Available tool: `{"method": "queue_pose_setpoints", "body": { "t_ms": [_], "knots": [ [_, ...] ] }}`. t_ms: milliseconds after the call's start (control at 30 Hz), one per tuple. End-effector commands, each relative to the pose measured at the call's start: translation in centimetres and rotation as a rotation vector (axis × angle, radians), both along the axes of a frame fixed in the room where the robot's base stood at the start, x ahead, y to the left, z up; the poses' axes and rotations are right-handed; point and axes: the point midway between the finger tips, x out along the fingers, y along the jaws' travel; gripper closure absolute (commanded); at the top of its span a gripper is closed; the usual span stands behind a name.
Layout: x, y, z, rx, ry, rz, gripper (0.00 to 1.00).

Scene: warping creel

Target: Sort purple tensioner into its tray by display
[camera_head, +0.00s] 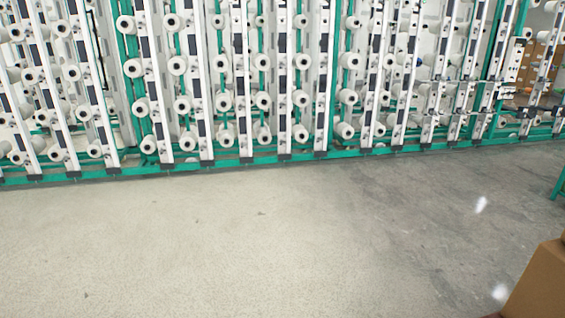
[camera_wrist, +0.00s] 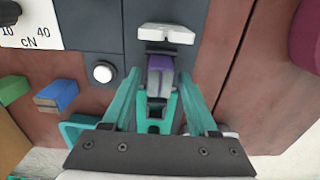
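In the wrist view, a small purple piece (camera_wrist: 160,64), which looks like the tensioner, sits against a dark grey panel, below a white bracket. My gripper (camera_wrist: 160,76) has its two teal fingers spread on either side of it. A narrow gap shows between each fingertip and the purple piece, so the gripper looks open. A teal part with a dark slot (camera_wrist: 157,108) lies between the fingers under the purple piece; I cannot tell what it belongs to. A white dial marked 10, 40 and cN (camera_wrist: 32,24) is at the upper left. No tray is recognisable.
In the wrist view, a white round button (camera_wrist: 103,72), a blue block (camera_wrist: 56,95) and a green block (camera_wrist: 13,90) lie left of the fingers. In the head view, the creel (camera_head: 240,80) stands across the back, bare floor (camera_head: 220,240) lies in front, and a cardboard box (camera_head: 540,285) is at lower right.

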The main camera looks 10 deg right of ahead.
Motion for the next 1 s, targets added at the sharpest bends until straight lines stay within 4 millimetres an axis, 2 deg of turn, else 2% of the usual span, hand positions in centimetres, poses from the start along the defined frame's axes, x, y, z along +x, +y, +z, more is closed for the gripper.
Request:
{"method": "queue_pose_setpoints", "body": {
  "t_ms": [33,300,633,1000],
  "knots": [
    [0.0,0.0,0.0,0.000,0.000,0.000,0.52],
    [0.0,0.0,0.0,0.000,0.000,0.000,1.00],
    [0.0,0.0,0.1,0.000,0.000,0.000,1.00],
    [0.0,0.0,1.2,0.000,0.000,0.000,1.00]
  ]
}}
